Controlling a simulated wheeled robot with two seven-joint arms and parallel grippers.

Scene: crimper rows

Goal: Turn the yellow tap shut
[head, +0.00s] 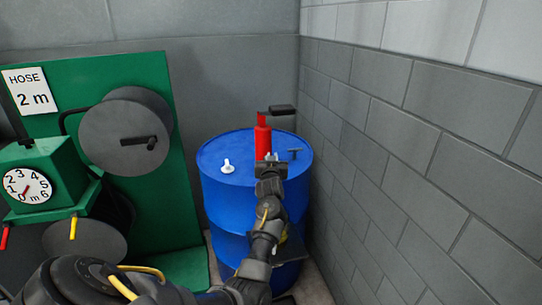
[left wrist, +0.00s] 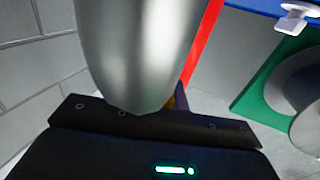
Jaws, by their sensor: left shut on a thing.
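A yellow tap handle (head: 73,228) hangs almost straight down under the green box with the dial at the left of the head view. My left gripper (head: 270,163) is far to the right of it, at the red pump over the blue drum. It is shut on a smooth silver cylinder, which fills the top middle of the left wrist view (left wrist: 140,45). The cylinder hides most of what lies behind it, and its far end is out of the picture. My right gripper is not in view.
The blue drum (head: 225,200) bears a red pump (head: 263,143) and a white fitting (head: 228,167). A grey reel (head: 125,130) sits on the green panel (head: 100,75). A red tap handle (head: 4,237) is left of the yellow one. Block walls close the right side.

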